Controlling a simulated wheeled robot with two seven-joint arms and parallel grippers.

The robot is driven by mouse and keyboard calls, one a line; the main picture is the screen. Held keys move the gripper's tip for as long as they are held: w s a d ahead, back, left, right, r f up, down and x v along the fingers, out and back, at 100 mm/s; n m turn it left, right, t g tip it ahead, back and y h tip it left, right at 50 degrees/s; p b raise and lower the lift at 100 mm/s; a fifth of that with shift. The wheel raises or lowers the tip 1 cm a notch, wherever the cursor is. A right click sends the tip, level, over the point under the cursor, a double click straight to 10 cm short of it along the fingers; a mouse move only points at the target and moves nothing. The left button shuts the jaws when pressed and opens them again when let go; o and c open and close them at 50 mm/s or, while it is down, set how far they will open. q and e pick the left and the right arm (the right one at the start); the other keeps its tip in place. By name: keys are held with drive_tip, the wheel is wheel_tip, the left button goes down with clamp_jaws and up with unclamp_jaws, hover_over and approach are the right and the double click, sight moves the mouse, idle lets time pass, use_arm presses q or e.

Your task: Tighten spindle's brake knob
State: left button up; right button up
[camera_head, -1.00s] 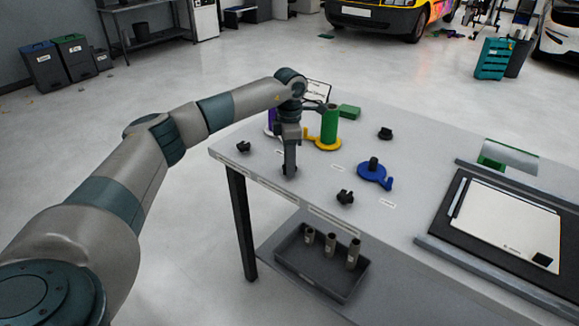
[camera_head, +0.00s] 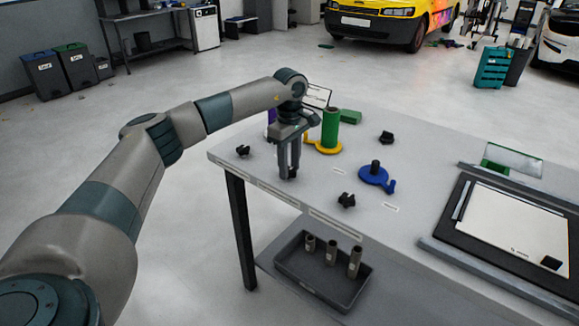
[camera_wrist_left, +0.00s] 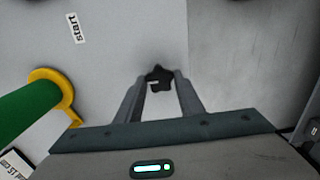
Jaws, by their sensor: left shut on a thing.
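My left gripper (camera_head: 289,173) points down at the table near its left front edge. It is shut on a black star-shaped knob (camera_wrist_left: 158,77), which sits between the fingertips in the left wrist view. In the head view the knob is mostly hidden by the fingers. A yellow spindle base (camera_head: 327,149) carries a green roll (camera_head: 330,127) behind the gripper. A blue spindle (camera_head: 374,176) with a bare dark post stands to the right. A purple piece (camera_head: 271,116) is partly hidden behind my arm. My right gripper is out of view.
More black knobs lie on the table (camera_head: 420,166): one left (camera_head: 242,151), one in front (camera_head: 346,200), one at the back (camera_head: 386,137). A grey tray (camera_head: 290,268) with several short tubes is on the lower shelf. A dark panel (camera_head: 455,238) occupies the right side.

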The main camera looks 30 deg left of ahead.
sight(290, 170)
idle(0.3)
use_arm(q)
drive_tip(key=o, duration=1.1)
drive_tip(key=shift+c, duration=0.2)
drive_tip(key=shift+r, duration=0.15)
drive_tip(key=shift+r, duration=0.5)
wheel_tip(290, 170, up, 16)
drive_tip(key=b, duration=0.2)
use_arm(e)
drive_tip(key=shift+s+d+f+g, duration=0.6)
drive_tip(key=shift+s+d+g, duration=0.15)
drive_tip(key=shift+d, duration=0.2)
